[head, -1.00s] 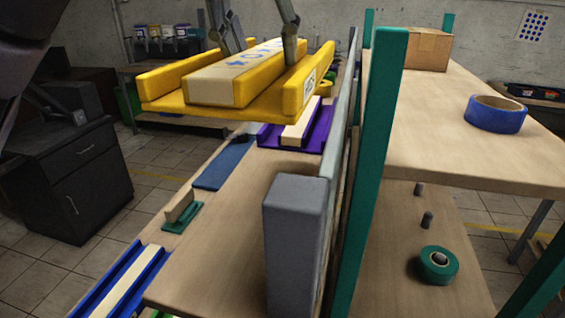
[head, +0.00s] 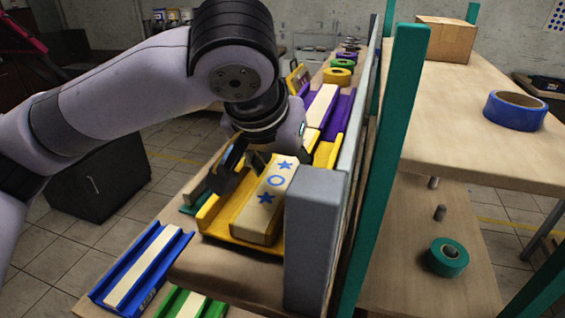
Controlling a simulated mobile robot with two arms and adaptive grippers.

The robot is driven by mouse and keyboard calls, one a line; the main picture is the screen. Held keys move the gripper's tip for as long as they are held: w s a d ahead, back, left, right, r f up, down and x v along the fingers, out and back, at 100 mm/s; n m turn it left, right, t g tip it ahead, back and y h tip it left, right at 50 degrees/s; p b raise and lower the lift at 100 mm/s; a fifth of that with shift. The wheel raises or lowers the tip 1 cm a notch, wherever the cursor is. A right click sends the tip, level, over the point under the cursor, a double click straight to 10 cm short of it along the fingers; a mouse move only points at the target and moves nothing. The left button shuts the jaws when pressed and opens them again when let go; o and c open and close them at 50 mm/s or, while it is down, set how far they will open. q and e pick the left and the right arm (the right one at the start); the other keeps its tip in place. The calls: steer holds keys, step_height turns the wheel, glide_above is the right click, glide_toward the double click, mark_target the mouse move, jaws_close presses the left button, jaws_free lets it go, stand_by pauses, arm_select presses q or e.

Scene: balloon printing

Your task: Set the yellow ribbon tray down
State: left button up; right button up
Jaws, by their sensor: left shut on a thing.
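The yellow ribbon tray (head: 212,219) is low over the left workbench, between the blue tray and the purple tray. It looks level and at bench height, but its underside is hidden, so I cannot tell if it touches the bench. A pale block (head: 265,205) with blue stars and a circle lies in it. My left gripper (head: 243,172) reaches down at the tray's far left side and is shut on the tray; its fingertips are partly hidden. My right gripper is not in view.
A blue tray (head: 178,246) and a green tray (head: 184,303) lie nearer, a purple tray (head: 341,117) farther back. A grey post (head: 312,235) stands close on the right, beside a teal upright (head: 395,150). Tape rolls (head: 337,75) sit at the far end.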

arm_select(q)
steer(key=shift+a+f, duration=0.1)
steer(key=shift+f, duration=0.25)
steer(key=o, duration=1.4)
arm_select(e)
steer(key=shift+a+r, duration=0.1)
arm_select(q)
steer(key=shift+s, duration=0.1)
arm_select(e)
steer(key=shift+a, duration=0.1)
arm_select(q)
steer(key=shift+s+r, duration=0.1)
steer(key=shift+r, duration=0.25)
steer(key=b+v, duration=0.2)
steer(key=v, duration=0.8)
steer(key=shift+s+r, duration=0.15)
steer(key=shift+s+a+r, duration=0.1)
steer(key=shift+s+r, duration=0.15)
steer(key=shift+r, duration=0.1)
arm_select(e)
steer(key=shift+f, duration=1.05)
